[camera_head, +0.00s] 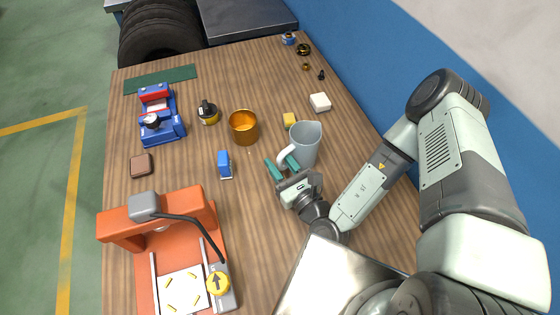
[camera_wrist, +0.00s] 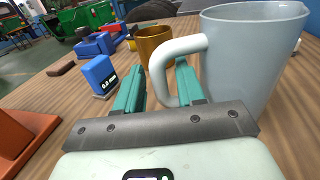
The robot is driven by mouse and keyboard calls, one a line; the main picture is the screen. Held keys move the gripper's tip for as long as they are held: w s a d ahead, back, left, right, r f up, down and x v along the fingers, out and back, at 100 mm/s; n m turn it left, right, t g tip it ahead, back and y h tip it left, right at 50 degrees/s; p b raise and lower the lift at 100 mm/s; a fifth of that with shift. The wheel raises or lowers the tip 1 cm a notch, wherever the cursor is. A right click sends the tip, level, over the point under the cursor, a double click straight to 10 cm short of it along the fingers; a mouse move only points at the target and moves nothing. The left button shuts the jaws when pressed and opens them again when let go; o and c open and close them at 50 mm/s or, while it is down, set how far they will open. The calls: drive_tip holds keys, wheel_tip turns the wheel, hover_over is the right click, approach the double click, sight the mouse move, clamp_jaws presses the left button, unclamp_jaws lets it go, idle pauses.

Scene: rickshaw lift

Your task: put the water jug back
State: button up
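The grey-blue water jug (camera_head: 306,146) stands upright on the wooden table, right of the middle, with its handle toward my gripper. In the wrist view the jug (camera_wrist: 255,62) fills the upper right, its pale handle at the left side. My gripper (camera_head: 279,161) is low over the table at the handle. Its two teal fingers (camera_wrist: 160,72) are apart, and the handle shows between them in the wrist view. A gap shows between the left finger and the handle. I cannot tell whether the right finger touches the handle.
An amber cup (camera_head: 243,127) stands left of the jug, and a blue block (camera_head: 224,164) left of my gripper. A yellow block (camera_head: 289,120) and a white block (camera_head: 320,102) lie behind the jug. An orange machine (camera_head: 141,272) occupies the front left. The blue wall (camera_head: 352,75) borders the right.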

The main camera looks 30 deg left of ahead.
drive_tip(key=shift+o, duration=0.5)
drive_tip(key=shift+r, duration=0.25)
drive_tip(key=v, duration=0.4)
